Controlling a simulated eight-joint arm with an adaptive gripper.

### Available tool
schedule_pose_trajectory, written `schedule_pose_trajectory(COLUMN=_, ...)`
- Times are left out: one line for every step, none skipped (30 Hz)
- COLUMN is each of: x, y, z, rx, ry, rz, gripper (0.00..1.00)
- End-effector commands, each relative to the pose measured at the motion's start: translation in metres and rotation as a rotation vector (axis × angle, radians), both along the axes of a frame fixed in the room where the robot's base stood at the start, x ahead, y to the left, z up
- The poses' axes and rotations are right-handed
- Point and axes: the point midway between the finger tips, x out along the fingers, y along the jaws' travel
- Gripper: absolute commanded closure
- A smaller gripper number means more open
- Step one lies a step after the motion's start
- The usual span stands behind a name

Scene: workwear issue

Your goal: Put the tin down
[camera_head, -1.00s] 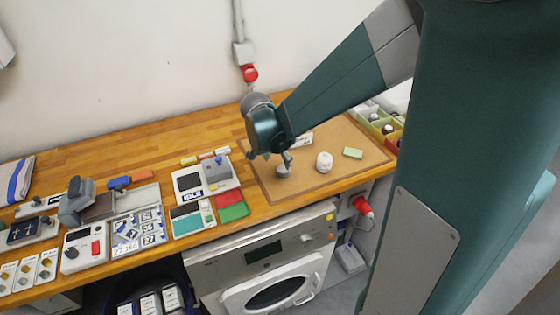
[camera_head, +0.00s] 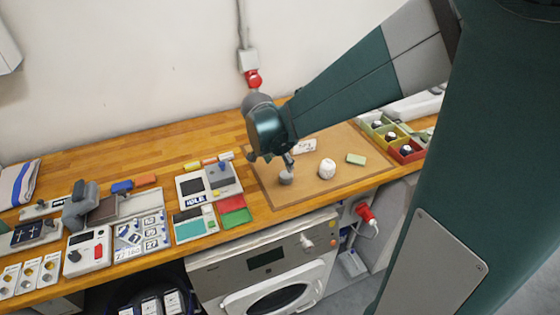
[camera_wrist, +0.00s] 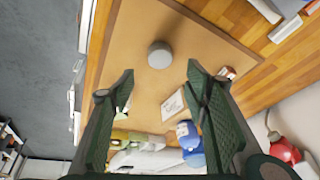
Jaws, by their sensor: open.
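A small grey round tin (camera_head: 286,179) stands on the brown mat (camera_head: 328,190) near its left side. It also shows in the wrist view (camera_wrist: 160,56), resting on the mat, with bare mat around it. My gripper (camera_head: 288,161) is just above and behind the tin in the head view. In the wrist view my gripper (camera_wrist: 160,78) has its two fingers spread wide and nothing between them. The tin lies beyond the fingertips, roughly centred between them. Whether a finger touches the tin cannot be told from the head view.
A white lumpy object (camera_head: 327,169) and a pale green block (camera_head: 356,159) sit on the mat right of the tin. A white card (camera_head: 304,146) lies behind. Coloured bins (camera_head: 400,140) stand at the right. Red and green pads (camera_head: 234,211) and devices fill the left.

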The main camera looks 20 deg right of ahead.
Motion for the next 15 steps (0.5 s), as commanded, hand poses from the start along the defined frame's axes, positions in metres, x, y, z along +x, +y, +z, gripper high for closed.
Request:
schedule_pose_trajectory(x=0.0, y=0.0, z=0.0, rx=0.0, ry=0.0, rz=0.0, gripper=0.54)
schedule_pose_trajectory(x=0.0, y=0.0, z=0.0, rx=0.0, ry=0.0, rz=0.001, gripper=0.54)
schedule_pose_trajectory(x=-0.001, y=0.0, z=0.001, rx=0.0, ry=0.0, rz=0.002, gripper=0.54)
schedule_pose_trajectory(x=-0.001, y=0.0, z=0.001, rx=0.001, ry=0.0, rz=0.005, gripper=0.54)
schedule_pose_trajectory(x=-0.002, y=0.0, z=0.002, rx=0.0, ry=0.0, rz=0.008, gripper=0.54)
schedule_pose_trajectory(x=-0.003, y=0.001, z=0.003, rx=0.001, ry=0.0, rz=0.013, gripper=0.54)
schedule_pose_trajectory(x=-0.004, y=0.001, z=0.005, rx=0.001, ry=0.0, rz=0.018, gripper=0.54)
schedule_pose_trajectory(x=-0.005, y=0.002, z=0.006, rx=0.001, ry=0.0, rz=0.026, gripper=0.54)
schedule_pose_trajectory(x=-0.008, y=0.002, z=0.009, rx=0.001, ry=0.0, rz=0.036, gripper=0.54)
schedule_pose_trajectory(x=-0.009, y=0.003, z=0.011, rx=0.002, ry=0.0, rz=0.046, gripper=0.54)
schedule_pose_trajectory(x=-0.011, y=0.004, z=0.013, rx=0.002, ry=0.0, rz=0.058, gripper=0.54)
schedule_pose_trajectory(x=-0.015, y=0.005, z=0.016, rx=0.002, ry=-0.001, rz=0.074, gripper=0.54)
schedule_pose_trajectory(x=-0.017, y=0.006, z=0.019, rx=0.003, ry=-0.001, rz=0.088, gripper=0.54)
schedule_pose_trajectory(x=-0.02, y=0.007, z=0.022, rx=0.003, ry=-0.002, rz=0.102, gripper=0.54)
schedule_pose_trajectory(x=-0.024, y=0.008, z=0.026, rx=0.004, ry=-0.003, rz=0.124, gripper=0.54)
